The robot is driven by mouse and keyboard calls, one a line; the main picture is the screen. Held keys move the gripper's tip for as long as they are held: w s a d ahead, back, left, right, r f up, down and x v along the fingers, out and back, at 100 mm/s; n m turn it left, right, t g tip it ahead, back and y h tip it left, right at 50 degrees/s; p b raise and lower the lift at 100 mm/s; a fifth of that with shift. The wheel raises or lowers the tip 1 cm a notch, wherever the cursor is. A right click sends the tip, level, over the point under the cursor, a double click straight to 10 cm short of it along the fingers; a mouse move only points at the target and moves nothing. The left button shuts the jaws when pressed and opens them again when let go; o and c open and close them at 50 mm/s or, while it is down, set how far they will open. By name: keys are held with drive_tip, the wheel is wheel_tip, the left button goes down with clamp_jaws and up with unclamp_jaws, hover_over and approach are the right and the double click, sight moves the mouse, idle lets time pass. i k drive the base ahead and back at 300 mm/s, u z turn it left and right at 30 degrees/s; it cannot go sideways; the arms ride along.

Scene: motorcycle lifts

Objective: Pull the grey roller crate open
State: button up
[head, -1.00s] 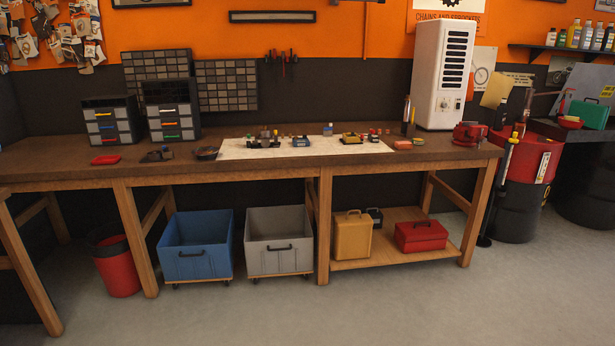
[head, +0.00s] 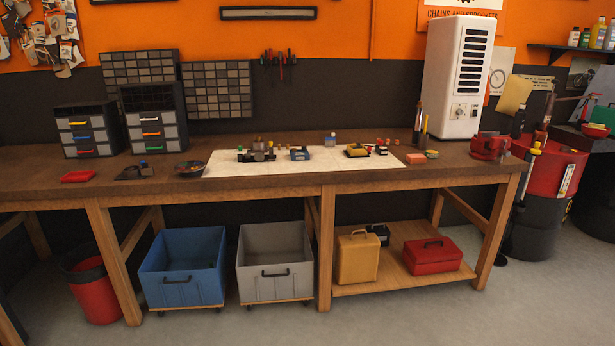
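The grey roller crate (head: 275,271) stands on the floor under the workbench, on a low wooden base with small wheels. It is open at the top and has a dark handle on its front face. A bench leg stands close to its right side. My gripper is not in the head view.
A blue roller crate (head: 182,267) stands just left of the grey one. A red bin (head: 94,290) is farther left, behind a bench leg (head: 114,262). A yellow case (head: 357,258) and a red toolbox (head: 433,255) sit on the lower shelf at right. The floor in front is clear.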

sight(287, 244)
drive_tip(key=i, duration=0.55)
drive_tip(key=u, duration=4.55)
drive_tip(key=i, duration=0.1)
drive_tip(key=z, duration=2.95)
drive_tip(key=i, duration=0.95)
drive_tip(key=u, duration=0.1)
drive_tip(key=k, duration=0.4)
drive_tip(key=u, duration=0.05)
